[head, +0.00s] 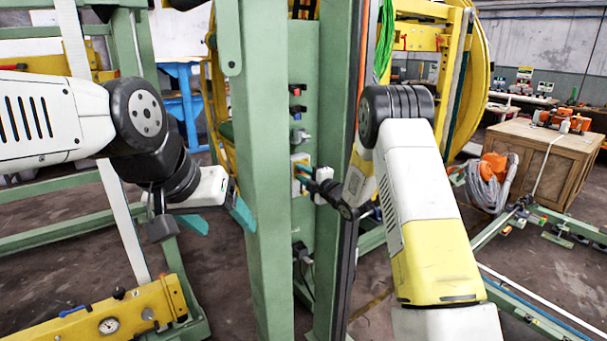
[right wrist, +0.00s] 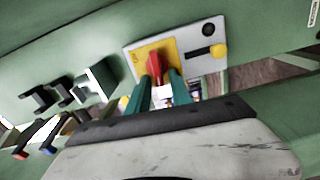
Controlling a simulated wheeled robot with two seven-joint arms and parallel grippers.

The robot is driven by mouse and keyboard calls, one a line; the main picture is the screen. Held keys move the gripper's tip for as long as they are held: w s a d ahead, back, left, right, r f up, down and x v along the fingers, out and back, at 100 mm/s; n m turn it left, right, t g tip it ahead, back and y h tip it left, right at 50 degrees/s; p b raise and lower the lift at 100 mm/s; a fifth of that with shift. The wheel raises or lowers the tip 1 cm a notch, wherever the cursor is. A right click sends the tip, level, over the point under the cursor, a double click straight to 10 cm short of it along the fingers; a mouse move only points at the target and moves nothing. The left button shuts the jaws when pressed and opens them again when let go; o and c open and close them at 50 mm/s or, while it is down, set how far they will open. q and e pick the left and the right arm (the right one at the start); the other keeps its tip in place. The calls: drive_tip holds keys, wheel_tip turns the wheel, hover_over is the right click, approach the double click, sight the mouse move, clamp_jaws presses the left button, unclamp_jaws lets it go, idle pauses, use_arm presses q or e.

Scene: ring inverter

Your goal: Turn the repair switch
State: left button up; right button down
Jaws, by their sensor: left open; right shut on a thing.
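The repair switch is a red handle (right wrist: 153,64) on a yellow and light-grey plate (right wrist: 182,45). The plate also shows in the head view (head: 299,160) on the green column, where my gripper partly covers it. My right gripper (right wrist: 158,82) has its teal fingers on either side of the red handle and is shut on it; it also shows in the head view (head: 303,174). The handle's lower end is hidden by the fingers. My left gripper (head: 220,215) is open and empty, left of the green column and apart from the switch.
The green column (head: 262,240) stands between my two grippers. Red, blue and grey switches (head: 297,110) sit above the plate on the column. A black fitting (head: 300,250) is below it. A yellow beam with a gauge (head: 108,325) lies at the lower left.

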drive_tip(key=shift+d+f+n, duration=0.1)
drive_tip(key=shift+f+n, duration=0.05)
drive_tip(key=shift+n, duration=0.35)
drive_tip(key=c, duration=1.5)
unclamp_jaws()
drive_tip(key=v, duration=0.7)
drive_tip(key=shift+s+d, duration=0.2)
drive_tip(key=shift+s, duration=0.1)
